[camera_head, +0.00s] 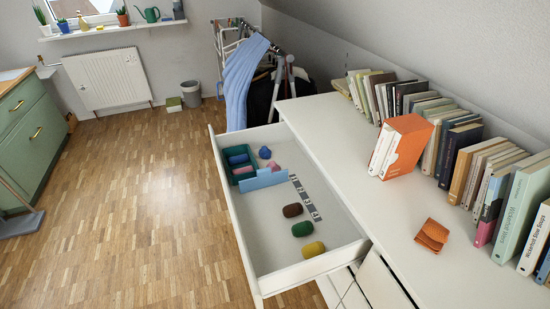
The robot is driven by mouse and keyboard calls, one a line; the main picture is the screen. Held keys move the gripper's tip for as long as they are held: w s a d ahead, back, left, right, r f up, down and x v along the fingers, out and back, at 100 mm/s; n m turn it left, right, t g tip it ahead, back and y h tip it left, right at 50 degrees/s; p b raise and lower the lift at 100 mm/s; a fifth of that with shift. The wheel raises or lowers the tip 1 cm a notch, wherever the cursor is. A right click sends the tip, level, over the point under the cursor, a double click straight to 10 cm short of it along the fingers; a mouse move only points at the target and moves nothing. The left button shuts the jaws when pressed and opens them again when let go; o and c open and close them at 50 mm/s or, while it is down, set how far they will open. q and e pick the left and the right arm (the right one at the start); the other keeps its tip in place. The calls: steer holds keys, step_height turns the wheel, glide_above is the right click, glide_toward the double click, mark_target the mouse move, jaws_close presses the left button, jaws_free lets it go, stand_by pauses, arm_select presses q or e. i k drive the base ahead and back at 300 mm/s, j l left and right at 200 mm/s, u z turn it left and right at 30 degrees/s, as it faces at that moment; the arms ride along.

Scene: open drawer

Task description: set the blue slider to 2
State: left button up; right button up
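The blue slider (264,181) is a light blue upright panel standing across the inside of the open white drawer (262,222). A dark strip with pale numbers (305,198) runs along the drawer floor on the right, with numbers rising toward the near end; I make out 3 and 4 most clearly. The slider's right end is at the strip's far end, around the lowest number; the exact mark is hard to tell. Neither of my grippers is in view.
Beyond the slider lie a dark green tray (226,161) with blue and pink items, a blue lump (265,153) and a pink one (273,166). Books (402,147) stand on the white top.

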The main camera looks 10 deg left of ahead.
mark_target(265, 179)
steer(key=i+j+z, duration=0.2)
steer(key=j+z, duration=0.2)
steer(key=j, duration=0.3)
steer(key=i+j+z, duration=0.15)
steer(key=j+z, duration=0.25)
steer(key=j, duration=0.4)
steer(key=j+z, duration=0.4)
steer(key=j, duration=0.35)
